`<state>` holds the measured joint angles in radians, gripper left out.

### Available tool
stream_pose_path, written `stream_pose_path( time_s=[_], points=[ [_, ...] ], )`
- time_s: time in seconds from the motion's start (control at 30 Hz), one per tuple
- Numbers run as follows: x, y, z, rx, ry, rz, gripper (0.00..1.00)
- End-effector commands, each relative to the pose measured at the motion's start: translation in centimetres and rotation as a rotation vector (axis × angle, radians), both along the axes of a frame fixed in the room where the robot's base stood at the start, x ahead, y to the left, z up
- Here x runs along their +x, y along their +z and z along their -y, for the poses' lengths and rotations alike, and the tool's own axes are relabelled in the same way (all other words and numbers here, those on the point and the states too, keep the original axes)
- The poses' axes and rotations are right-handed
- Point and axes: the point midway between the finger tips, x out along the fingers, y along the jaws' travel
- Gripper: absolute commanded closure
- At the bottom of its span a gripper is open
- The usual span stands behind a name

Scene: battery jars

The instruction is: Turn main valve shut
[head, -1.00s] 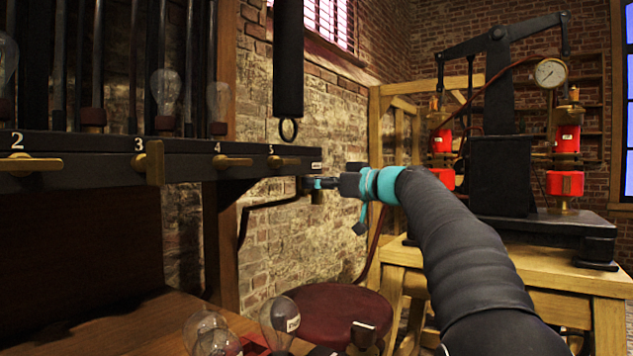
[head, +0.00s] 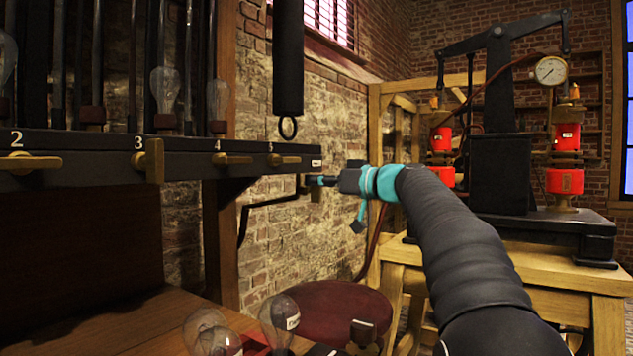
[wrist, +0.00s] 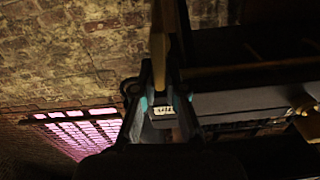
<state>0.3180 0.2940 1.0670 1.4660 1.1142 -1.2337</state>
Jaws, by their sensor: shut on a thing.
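The black valve rail (head: 90,158) runs along the left in the head view. My gripper (head: 318,181) is at its right end, just below a small white label (head: 316,163). In the wrist view my gripper (wrist: 164,100) has its teal-padded fingers closed around the lower part of a brass-coloured lever (wrist: 160,48). A small white tag (wrist: 163,110) shows between the fingers, its text too small to read surely. In the head view the main valve's handle is mostly hidden by my gripper, so its angle is unclear.
Brass levers numbered 2 to 5 sit on the rail; lever 3 (head: 154,162) points differently from lever 4 (head: 232,159). A black cylinder with a ring (head: 288,60) hangs above. Glass bulbs (head: 279,316) and a dark red round stool (head: 325,305) stand below. A press (head: 500,160) stands right.

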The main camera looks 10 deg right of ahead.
Motion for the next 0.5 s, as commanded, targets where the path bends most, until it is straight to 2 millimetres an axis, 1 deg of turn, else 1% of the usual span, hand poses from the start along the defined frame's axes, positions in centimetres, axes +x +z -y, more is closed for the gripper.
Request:
stream_pose_path(
  time_s=[0.5],
  points=[
    [0.80, -0.29, 0.77, 0.320, 0.000, -0.320, 1.00]
  ],
)
